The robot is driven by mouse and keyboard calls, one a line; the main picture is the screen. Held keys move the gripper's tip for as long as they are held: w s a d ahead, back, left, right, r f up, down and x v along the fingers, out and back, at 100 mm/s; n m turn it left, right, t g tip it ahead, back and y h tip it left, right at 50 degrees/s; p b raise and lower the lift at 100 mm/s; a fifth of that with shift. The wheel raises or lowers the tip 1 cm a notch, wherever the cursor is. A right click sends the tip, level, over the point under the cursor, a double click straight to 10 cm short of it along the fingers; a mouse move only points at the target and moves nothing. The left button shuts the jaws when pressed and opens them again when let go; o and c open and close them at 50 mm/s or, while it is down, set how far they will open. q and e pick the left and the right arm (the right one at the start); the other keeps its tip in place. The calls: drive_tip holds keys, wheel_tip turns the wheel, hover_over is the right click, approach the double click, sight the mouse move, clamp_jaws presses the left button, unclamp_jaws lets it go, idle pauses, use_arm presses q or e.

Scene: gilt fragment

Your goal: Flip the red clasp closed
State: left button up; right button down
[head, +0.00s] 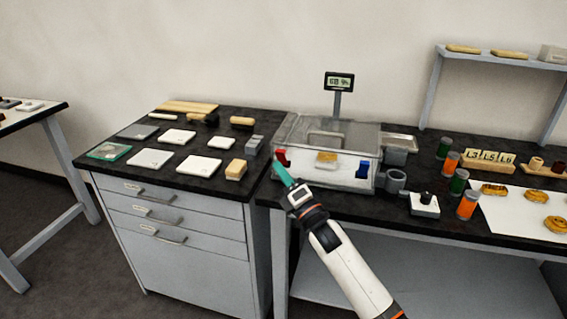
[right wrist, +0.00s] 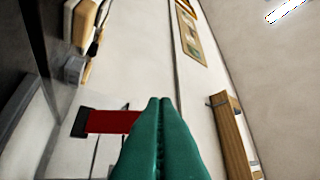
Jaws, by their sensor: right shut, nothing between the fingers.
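The red clasp (head: 281,156) is at the left end of the front of a clear-lidded case (head: 345,178). It also shows in the right wrist view (right wrist: 108,121) as a red bar with a dark end. I cannot tell how far it is swung. My right gripper (head: 280,168) has green fingers that are shut and empty, with the tips just in front of and below the red clasp. In the right wrist view the fingers (right wrist: 160,103) overlap one end of the clasp; contact is unclear. My left gripper is not in view.
A blue clasp (head: 362,169) is at the case's right front. A small display (head: 339,81) stands behind the case. A grey cup (head: 396,180) and a black-knobbed block (head: 424,204) stand to the right. White tiles (head: 199,165) lie on the left cabinet.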

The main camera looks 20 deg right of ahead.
sight(282, 156)
drive_tip(key=shift+w+d+r, duration=0.45)
drive_tip(key=shift+w+r, duration=0.05)
drive_tip(key=shift+w, duration=0.1)
drive_tip(key=shift+w+d+r+m+h+p, duration=0.15)
drive_tip(key=shift+r+m+h+p, duration=0.3)
drive_tip(key=shift+p, duration=0.75)
drive_tip(key=r+m+g+p, duration=0.1)
drive_tip(key=p, duration=0.2)
drive_tip(key=w+d+r+m+g+h+p, duration=0.1)
drive_tip(key=m+p, duration=0.1)
drive_tip(key=p, duration=0.2)
drive_tip(key=w+m+g+h+p, duration=0.1)
drive_tip(key=p, duration=0.2)
drive_tip(key=shift+d+r+m, duration=0.15)
drive_tip(key=shift+r+m, duration=0.1)
drive_tip(key=shift+r, duration=0.15)
drive_tip(key=shift+f, duration=0.45)
